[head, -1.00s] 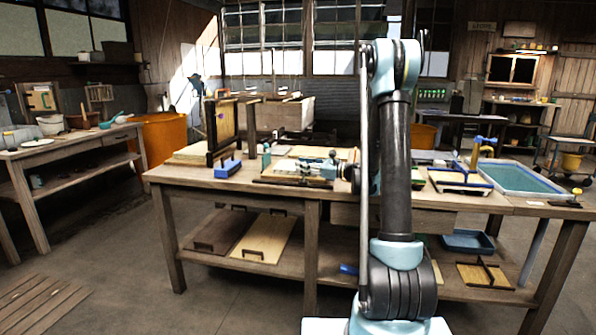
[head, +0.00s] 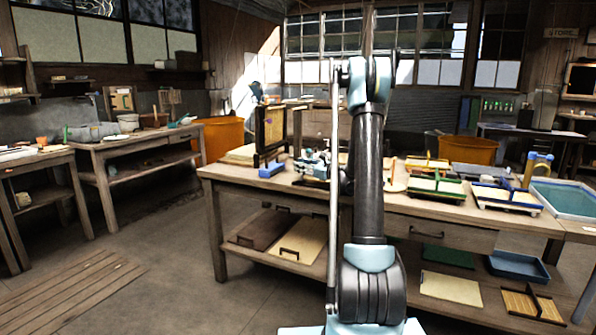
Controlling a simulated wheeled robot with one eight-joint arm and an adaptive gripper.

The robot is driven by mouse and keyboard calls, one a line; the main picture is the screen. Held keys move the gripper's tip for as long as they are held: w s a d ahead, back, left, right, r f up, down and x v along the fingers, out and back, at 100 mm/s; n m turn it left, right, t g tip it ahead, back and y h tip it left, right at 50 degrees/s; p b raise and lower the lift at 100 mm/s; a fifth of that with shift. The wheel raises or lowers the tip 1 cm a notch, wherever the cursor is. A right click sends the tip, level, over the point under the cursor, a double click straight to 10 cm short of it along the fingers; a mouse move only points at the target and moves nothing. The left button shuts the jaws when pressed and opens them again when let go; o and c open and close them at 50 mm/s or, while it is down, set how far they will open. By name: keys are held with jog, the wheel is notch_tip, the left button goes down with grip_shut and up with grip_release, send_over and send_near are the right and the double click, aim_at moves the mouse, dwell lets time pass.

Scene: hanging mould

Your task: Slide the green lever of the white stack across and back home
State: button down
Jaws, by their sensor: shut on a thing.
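My gripper (head: 314,168) is low over the left half of the main bench, small and partly behind my own arm. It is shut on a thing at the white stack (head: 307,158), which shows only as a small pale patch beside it. The green lever cannot be made out at this size; the fingers and my arm cover that spot. How far the lever is along its slide cannot be told.
An upright dark-framed panel (head: 270,130) and a blue block (head: 271,170) stand left of my gripper. Right of my arm are a green-framed tray (head: 436,196), a blue-framed tray (head: 507,203) and a teal basin (head: 570,203). Boards lie on the lower shelf (head: 222,245).

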jog(key=shift+w+a, duration=0.1)
jog(key=shift+a, duration=0.1)
jog(key=c, duration=1.3)
grip_release()
jog(key=shift+a, duration=0.1)
jog(key=shift+s+d, duration=0.2)
jog(key=shift+d, duration=0.1)
jog(key=v, duration=1.1)
jog(key=shift+s+d+f, duration=0.1)
jog(key=shift+s+d, duration=0.05)
